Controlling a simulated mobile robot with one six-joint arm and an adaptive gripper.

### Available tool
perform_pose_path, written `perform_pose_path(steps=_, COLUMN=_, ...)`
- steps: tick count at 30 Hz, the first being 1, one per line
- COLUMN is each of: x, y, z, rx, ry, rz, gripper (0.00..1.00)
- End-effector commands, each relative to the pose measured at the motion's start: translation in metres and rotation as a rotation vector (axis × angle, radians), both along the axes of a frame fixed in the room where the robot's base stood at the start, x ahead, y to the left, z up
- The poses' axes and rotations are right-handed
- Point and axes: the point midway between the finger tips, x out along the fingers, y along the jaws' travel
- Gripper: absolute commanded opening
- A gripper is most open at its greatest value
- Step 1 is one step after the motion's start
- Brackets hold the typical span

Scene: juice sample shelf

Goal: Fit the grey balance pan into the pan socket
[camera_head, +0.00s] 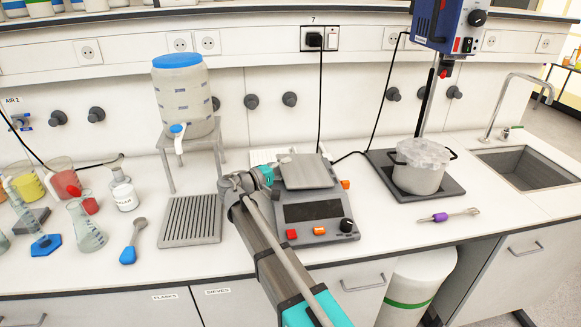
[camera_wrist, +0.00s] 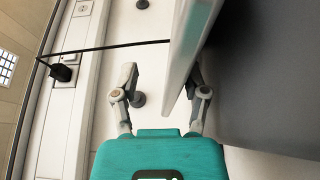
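The grey balance pan (camera_head: 308,172) is a flat square plate over the back of the balance (camera_head: 316,216), which has a dark display and red, orange and black controls. The pan socket is hidden; I cannot tell whether the pan sits in it. My gripper's teal body (camera_head: 267,173) is close beside the pan's left edge in the head view. In the wrist view my gripper (camera_wrist: 163,72) has its two fingers spread apart. The pan's pale edge (camera_wrist: 187,55) passes close by the right finger and partly covers it; I see no grip on the pan.
A ribbed grey mat (camera_head: 190,221) lies left of the balance, below a stand with a blue-lidded tank (camera_head: 183,95). Flasks and beakers crowd the far left.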

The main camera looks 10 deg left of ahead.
Motion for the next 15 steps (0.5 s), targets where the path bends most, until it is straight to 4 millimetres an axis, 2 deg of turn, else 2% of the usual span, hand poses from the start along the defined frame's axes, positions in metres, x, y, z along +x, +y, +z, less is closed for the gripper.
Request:
perform_pose_path(steps=9, x=-0.025, y=0.03, z=0.0, rx=-0.001, ry=0.0, rz=0.002, gripper=0.57)
perform_pose_path(steps=15, x=-0.033, y=0.039, z=0.0, rx=-0.001, ry=0.001, rz=0.0, gripper=0.57)
